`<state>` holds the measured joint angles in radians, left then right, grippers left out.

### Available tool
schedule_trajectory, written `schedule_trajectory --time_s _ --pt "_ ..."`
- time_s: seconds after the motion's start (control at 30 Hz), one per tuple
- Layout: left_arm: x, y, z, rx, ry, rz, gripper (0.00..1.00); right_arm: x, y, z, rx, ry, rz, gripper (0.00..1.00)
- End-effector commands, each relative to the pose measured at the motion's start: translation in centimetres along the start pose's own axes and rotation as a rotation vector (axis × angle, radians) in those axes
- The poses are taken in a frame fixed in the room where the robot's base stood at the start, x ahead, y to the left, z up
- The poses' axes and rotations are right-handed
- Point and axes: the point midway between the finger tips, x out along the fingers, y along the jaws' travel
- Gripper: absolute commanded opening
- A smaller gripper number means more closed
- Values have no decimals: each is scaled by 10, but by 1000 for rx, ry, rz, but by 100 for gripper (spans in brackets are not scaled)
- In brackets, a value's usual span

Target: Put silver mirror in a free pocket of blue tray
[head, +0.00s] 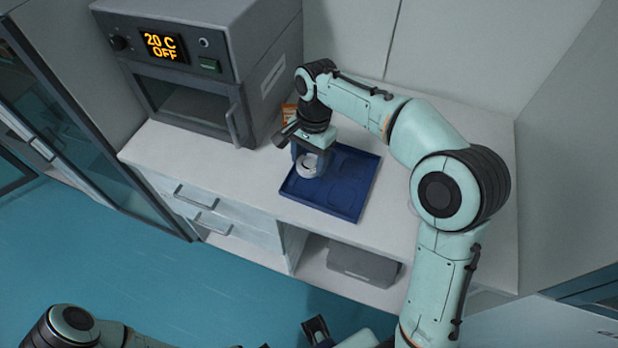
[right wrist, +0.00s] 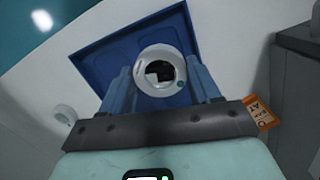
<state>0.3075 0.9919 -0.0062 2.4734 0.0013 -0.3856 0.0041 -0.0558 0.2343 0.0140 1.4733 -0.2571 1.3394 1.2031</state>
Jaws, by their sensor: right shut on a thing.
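The silver mirror (head: 306,168) is a small round piece with a pale rim. My right gripper (head: 309,160) is shut on it, over the left part of the blue tray (head: 343,203). In the right wrist view the mirror (right wrist: 160,72) sits between the two blue fingers, its dark face towards the camera. The tray (right wrist: 105,62) lies behind it, with shallow pockets; those visible look empty. I cannot tell whether the mirror touches the tray. Part of my left arm shows at the bottom left of the head view; its gripper's state is unclear.
A grey oven (head: 190,65) reading "20 C OFF" stands left of the tray on the white counter (head: 210,160). An orange label (head: 289,112) lies behind my right gripper. A small white round thing (right wrist: 64,114) is on the counter beside the tray.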

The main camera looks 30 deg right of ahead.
Motion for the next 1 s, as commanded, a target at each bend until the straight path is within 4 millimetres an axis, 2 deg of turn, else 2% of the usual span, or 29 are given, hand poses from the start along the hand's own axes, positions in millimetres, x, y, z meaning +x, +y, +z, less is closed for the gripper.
schedule_trajectory --time_s 0.03,0.1,0.27,0.5,0.97,1.0 --pt "3 -1 0 0 -1 0 43 12 1 -1 0 -1 3 25" --pt "4 -2 0 0 -1 0 43 21 0 -2 -1 -1 2 25" --pt "6 -2 0 0 -2 0 43 33 0 -4 -1 -1 1 25" --pt "11 -4 1 -1 -3 -1 43 67 0 -8 -1 -1 1 25" --pt "13 -5 1 -1 -4 -1 43 75 0 -9 -1 0 -1 25" --pt "13 -5 1 -1 -4 -1 43 75 0 -9 -1 0 -1 68"
